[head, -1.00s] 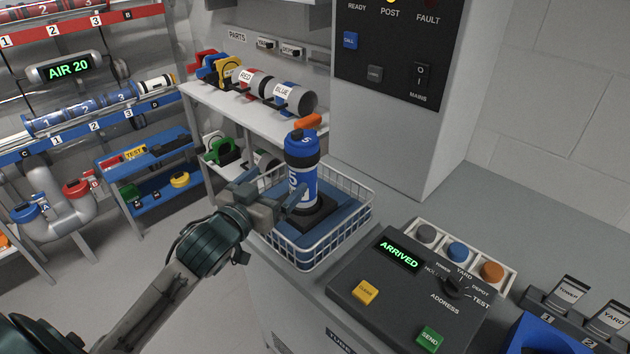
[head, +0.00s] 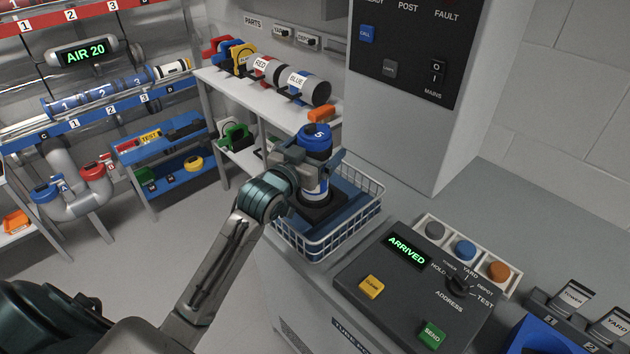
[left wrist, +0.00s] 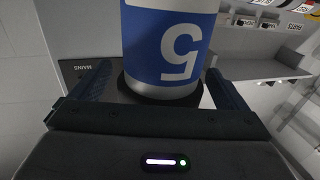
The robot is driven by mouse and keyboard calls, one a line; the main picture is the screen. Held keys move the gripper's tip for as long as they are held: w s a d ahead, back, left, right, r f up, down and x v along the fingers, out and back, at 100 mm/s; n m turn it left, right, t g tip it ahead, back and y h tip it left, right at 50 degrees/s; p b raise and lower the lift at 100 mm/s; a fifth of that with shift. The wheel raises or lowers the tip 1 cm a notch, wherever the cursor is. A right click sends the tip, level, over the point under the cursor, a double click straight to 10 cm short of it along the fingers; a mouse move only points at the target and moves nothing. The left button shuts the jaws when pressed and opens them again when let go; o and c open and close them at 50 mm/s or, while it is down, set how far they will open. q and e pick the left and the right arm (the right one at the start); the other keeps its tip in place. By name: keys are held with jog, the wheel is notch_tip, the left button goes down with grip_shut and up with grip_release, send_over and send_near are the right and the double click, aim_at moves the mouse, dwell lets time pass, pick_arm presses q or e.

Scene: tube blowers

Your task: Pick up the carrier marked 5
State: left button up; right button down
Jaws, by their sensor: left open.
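The carrier marked 5 (head: 316,140) is a blue and white cylinder with a blue cap. It stands upright on a dark base in the white wire basket (head: 312,248) on the counter. My left gripper (head: 328,160) is open, with its fingers on either side of the carrier's body. In the left wrist view the carrier (left wrist: 165,45) shows its large 5 upside down, between the two spread fingers of the gripper (left wrist: 155,95). I cannot tell whether either finger touches it. My right gripper is not in view.
The control panel (head: 425,290), reading ARRIVED, lies right of the basket. A tall grey cabinet (head: 400,130) stands behind. A shelf with the RED (head: 267,70) and BLUE (head: 310,87) cylinders is behind left.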

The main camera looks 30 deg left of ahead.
pick_arm(q)
jog(key=c, duration=1.6)
jog(key=shift+r, duration=0.15)
jog(key=shift+c, duration=0.5)
